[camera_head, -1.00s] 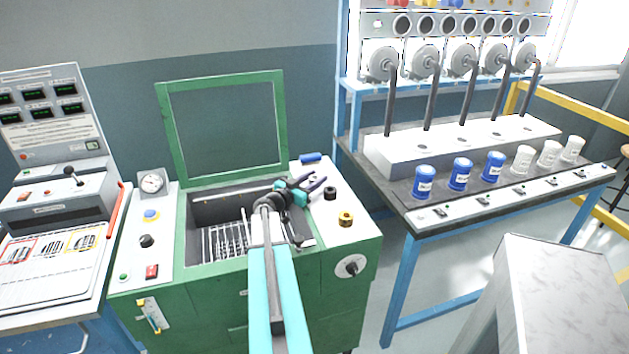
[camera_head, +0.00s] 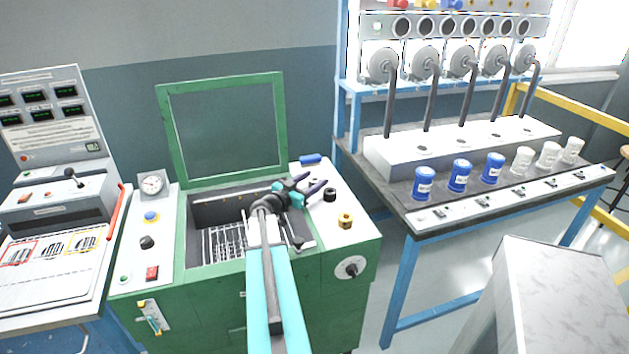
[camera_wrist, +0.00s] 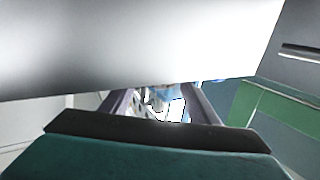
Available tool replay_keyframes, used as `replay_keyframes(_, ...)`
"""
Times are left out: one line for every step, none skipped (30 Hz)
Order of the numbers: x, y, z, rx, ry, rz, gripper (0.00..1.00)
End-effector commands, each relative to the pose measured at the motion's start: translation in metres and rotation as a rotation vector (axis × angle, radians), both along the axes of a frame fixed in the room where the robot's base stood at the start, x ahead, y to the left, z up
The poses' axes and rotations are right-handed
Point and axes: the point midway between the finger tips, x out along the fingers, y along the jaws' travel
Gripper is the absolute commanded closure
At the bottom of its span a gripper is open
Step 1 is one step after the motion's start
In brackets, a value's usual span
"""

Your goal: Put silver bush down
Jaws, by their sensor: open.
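I cannot clearly make out a silver bush in either view. My gripper (camera_head: 312,182) is open above the white right-hand panel (camera_head: 312,222) of the green machine, its fingers pointing right. No part shows between the fingers in the head view. A dark ring-shaped piece (camera_head: 330,195) is on the panel just below the fingertips, and a brass-yellow one (camera_head: 345,220) is nearer the front. In the wrist view the two dark fingers (camera_wrist: 160,103) are apart. A large smooth grey surface (camera_wrist: 130,45) covers their upper part; I cannot tell what it is.
The green machine's lid (camera_head: 225,125) stands raised behind its open bay with a wire rack (camera_head: 222,243). A blue cylinder (camera_head: 311,158) lies at the panel's back. To the right, a blue-framed bench (camera_head: 412,226) carries blue and white canisters. A grey block (camera_head: 550,290) stands front right.

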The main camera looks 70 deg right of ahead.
Motion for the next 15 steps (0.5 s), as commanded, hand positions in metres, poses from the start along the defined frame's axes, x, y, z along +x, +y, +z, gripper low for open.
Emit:
replay_keyframes(0.001, 0.009, -0.002, 0.0, -0.001, 0.001, 0.45)
replay_keyframes(0.002, 0.012, -0.002, 0.0, -0.001, 0.001, 0.45)
replay_keyframes(0.004, 0.018, -0.002, 0.001, -0.001, 0.002, 0.45)
replay_keyframes(0.006, 0.021, -0.001, 0.001, -0.001, 0.002, 0.45)
replay_keyframes(0.007, 0.025, -0.001, 0.0, 0.0, 0.002, 0.45)
replay_keyframes(0.008, 0.03, -0.001, 0.0, 0.0, 0.001, 0.45)
replay_keyframes(0.01, 0.034, 0.0, 0.0, 0.0, 0.001, 0.45)
replay_keyframes(0.011, 0.038, 0.0, 0.0, 0.0, 0.002, 0.45)
replay_keyframes(0.013, 0.043, 0.0, 0.0, 0.0, 0.003, 0.45)
replay_keyframes(0.014, 0.047, 0.0, 0.0, 0.0, 0.003, 0.45)
replay_keyframes(0.015, 0.051, 0.001, 0.0, 0.0, 0.002, 0.45)
replay_keyframes(0.017, 0.057, 0.001, 0.0, -0.001, 0.002, 0.45)
replay_keyframes(0.019, 0.061, 0.001, 0.0, -0.001, 0.002, 0.45)
replay_keyframes(0.02, 0.065, 0.001, 0.0, -0.001, 0.003, 0.45)
replay_keyframes(0.022, 0.071, 0.001, 0.001, -0.001, 0.003, 0.45)
